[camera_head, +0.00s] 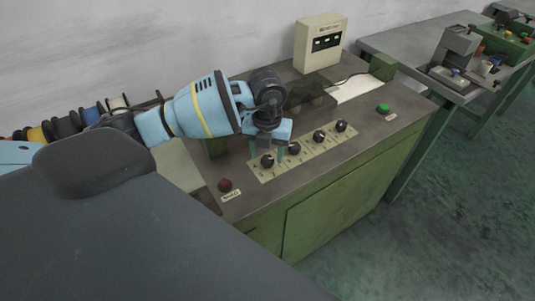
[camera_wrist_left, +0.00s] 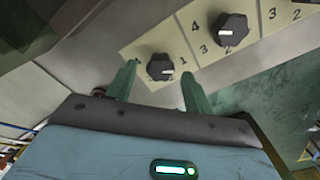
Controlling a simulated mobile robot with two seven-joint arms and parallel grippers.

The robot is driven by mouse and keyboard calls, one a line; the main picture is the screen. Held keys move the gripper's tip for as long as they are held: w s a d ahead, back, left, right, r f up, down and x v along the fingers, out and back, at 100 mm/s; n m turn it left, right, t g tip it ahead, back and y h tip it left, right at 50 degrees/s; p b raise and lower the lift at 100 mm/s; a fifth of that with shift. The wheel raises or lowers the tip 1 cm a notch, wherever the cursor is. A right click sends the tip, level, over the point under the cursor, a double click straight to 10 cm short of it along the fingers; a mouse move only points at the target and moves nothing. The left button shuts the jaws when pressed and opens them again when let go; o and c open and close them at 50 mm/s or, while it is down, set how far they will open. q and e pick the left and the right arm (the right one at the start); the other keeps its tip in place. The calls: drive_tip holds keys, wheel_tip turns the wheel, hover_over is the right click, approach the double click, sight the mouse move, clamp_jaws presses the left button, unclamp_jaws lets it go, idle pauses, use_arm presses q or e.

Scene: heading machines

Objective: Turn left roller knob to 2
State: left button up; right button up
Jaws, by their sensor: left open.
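The left roller knob is a black knob (camera_head: 267,160) at the near-left end of a pale labelled strip (camera_head: 312,153) on the machine's top. It also shows in the left wrist view (camera_wrist_left: 160,67), with a small white mark on its lower right side. My left gripper (camera_head: 267,153) points down over it, open. In the left wrist view its green fingers (camera_wrist_left: 160,85) stand on either side of the knob, with visible gaps. The digits around this knob are partly hidden or too small to read surely. My right gripper is not in view.
A second black knob (camera_head: 294,148) sits close beside my gripper, with others (camera_head: 319,136) farther along the strip. A red button (camera_head: 225,185) is at the near left, a green button (camera_head: 383,108) at the right. A cream control box (camera_head: 320,43) stands behind.

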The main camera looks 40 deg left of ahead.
use_arm(q)
drive_tip(key=shift+f, duration=0.6)
drive_tip(key=c, duration=1)
